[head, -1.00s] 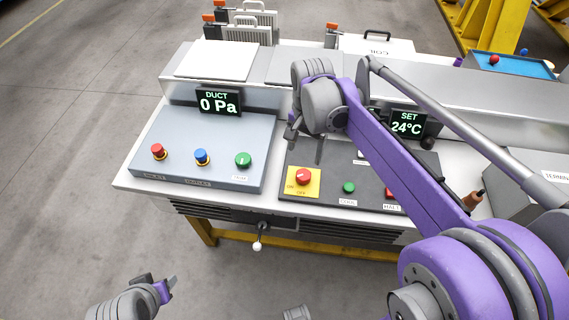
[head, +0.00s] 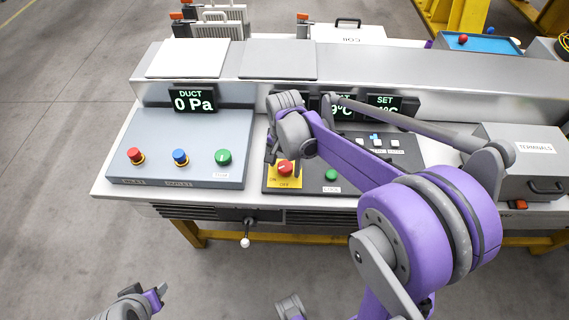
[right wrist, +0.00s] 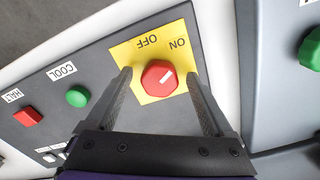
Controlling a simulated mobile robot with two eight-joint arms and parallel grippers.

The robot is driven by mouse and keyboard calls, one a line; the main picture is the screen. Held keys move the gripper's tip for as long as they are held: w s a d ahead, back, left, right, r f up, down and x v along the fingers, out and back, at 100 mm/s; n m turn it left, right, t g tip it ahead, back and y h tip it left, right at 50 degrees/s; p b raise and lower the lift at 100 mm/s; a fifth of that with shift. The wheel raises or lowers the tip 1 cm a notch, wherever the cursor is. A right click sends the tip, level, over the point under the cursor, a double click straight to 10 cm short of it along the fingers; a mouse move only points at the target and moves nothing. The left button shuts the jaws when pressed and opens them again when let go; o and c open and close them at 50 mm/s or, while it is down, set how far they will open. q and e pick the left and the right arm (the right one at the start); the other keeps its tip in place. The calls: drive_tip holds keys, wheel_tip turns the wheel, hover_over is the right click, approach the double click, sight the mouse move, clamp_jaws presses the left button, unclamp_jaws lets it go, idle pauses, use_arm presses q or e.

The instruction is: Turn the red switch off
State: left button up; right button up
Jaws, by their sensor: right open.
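The red switch (head: 286,168) is a rotary knob on a yellow plate (head: 281,182) on the dark panel, partly hidden by my right gripper in the head view. In the right wrist view the red knob (right wrist: 158,79) has a white pointer mark slanting toward the ON label (right wrist: 179,44); the OFF label (right wrist: 147,41) is beside it. My right gripper (head: 283,158) is open, its fingers on either side of the knob with small visible gaps. My left gripper (head: 157,297) is low at the left, away from the panel; its opening is unclear.
A green COOL button (right wrist: 77,97) and a red HALT button (right wrist: 28,116) are on the same panel. The blue-grey panel (head: 205,140) to the left carries red, blue and green knobs. Displays stand behind, and a grey terminals box (head: 511,168) sits at right.

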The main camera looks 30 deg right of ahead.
drive_tip(key=shift+c, duration=0.3)
drive_tip(key=c, duration=1.3)
drive_tip(key=shift+n, duration=0.4)
drive_tip(key=n, duration=0.5)
drive_tip(key=shift+d+n, duration=0.1)
drive_tip(key=shift+n, duration=0.3)
drive_tip(key=n, duration=0.5)
drive_tip(key=shift+s+d+b, duration=0.1)
drive_tip(key=shift+b, duration=0.2)
drive_tip(key=shift+n, duration=0.3)
drive_tip(key=o, duration=1.4)
drive_tip(key=shift+c, duration=0.2)
